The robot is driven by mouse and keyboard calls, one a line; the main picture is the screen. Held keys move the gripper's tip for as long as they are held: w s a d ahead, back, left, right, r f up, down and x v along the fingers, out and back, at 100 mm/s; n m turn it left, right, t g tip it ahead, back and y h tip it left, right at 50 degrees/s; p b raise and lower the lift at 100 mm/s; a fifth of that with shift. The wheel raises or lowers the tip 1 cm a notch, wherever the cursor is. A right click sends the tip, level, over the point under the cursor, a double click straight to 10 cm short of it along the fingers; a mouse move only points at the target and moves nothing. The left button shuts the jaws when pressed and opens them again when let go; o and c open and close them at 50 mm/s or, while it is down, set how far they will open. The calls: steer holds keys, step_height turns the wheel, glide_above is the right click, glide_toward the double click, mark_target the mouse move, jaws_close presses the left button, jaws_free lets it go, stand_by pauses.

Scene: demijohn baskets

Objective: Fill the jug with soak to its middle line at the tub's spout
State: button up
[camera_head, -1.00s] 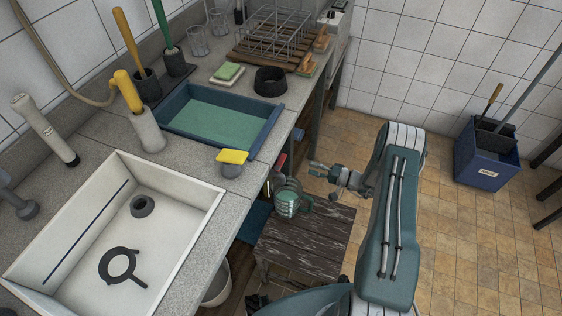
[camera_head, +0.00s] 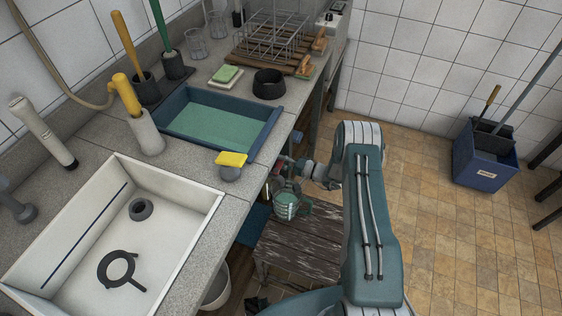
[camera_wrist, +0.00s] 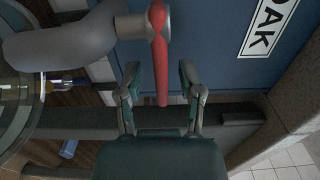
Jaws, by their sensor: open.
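The blue tub (camera_head: 264,134) holds green liquid at the counter edge; its wall, with a label reading "OAK", fills part of the wrist view (camera_wrist: 215,50). A grey spout (camera_wrist: 60,45) with a red lever (camera_wrist: 159,50) projects from it. The clear jug (camera_head: 286,206) stands on the dark stool below the spout, with green showing inside; I cannot tell its level against the middle line. Its glass rim shows in the wrist view (camera_wrist: 14,115). My gripper (camera_wrist: 161,88) is open, one finger on each side of the red lever, with no clear contact.
The wooden stool (camera_head: 305,245) stands beside the counter. A white sink (camera_head: 175,185) lies to the left. A blue bucket (camera_head: 485,165) stands at the right. Tiled floor between is clear.

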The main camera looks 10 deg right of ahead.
jaws_close()
steer(key=shift+s+d, duration=0.1)
steer(key=shift+s+d+f+m+t+h, duration=0.1)
steer(key=shift+s+d+m+t+h, duration=0.1)
steer(key=shift+m+t+h, duration=0.5)
steer(key=shift+s+d+m+t+h, duration=0.15)
steer(key=shift+m+t+h, duration=0.5)
steer(key=shift+t+h, duration=0.15)
steer(key=shift+s+d+f+m+t+h, duration=0.1)
steer(key=shift+s+d+m+t+h, duration=0.1)
steer(key=shift+m+t+h, duration=0.55)
jaws_free()
steer(key=shift+w+r, duration=0.1)
